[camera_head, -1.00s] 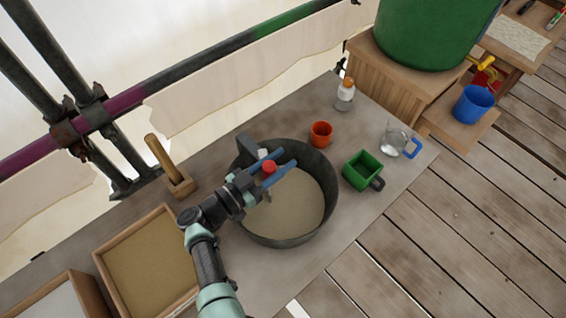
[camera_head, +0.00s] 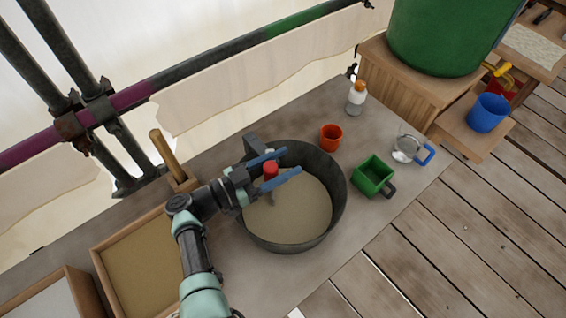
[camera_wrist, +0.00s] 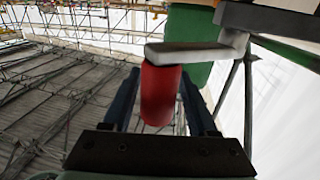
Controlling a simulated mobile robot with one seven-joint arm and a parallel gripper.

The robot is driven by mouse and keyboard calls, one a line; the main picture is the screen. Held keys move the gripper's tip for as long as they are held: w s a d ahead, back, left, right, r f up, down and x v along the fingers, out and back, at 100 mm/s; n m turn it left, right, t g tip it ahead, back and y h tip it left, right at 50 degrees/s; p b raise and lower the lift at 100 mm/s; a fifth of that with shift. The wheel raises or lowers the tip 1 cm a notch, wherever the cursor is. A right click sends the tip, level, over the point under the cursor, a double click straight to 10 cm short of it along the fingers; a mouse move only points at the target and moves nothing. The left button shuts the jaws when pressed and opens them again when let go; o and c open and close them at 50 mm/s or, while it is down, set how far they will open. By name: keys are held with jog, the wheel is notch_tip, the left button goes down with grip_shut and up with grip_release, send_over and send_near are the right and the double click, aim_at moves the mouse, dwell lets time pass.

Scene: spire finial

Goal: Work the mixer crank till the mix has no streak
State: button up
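The mixer is a dark round tub (camera_head: 338,205) on the bench, holding an even-looking beige mix (camera_head: 295,215). I see no clear streak in it, though part is hidden by my gripper. The crank has a grey arm, seen in the wrist view (camera_wrist: 195,52), and a red knob (camera_head: 270,170) standing over the tub's back left part. My gripper (camera_head: 283,164) is open, with its blue fingers on either side of the red knob. In the wrist view the knob (camera_wrist: 160,95) sits between the fingers, with gaps showing beside it.
Right of the tub stand an orange cup (camera_head: 331,138), a green box-shaped scoop (camera_head: 372,178), a glass jug (camera_head: 408,150) and a bottle (camera_head: 356,98). A sand tray (camera_head: 140,265) and a wooden-handled tool in a block (camera_head: 168,155) are at left.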

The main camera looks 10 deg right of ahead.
jog(key=shift+o, duration=0.4)
jog(key=shift+f, duration=0.1)
jog(key=b+v, duration=0.2)
jog(key=v, duration=1.1)
dwell(0.6)
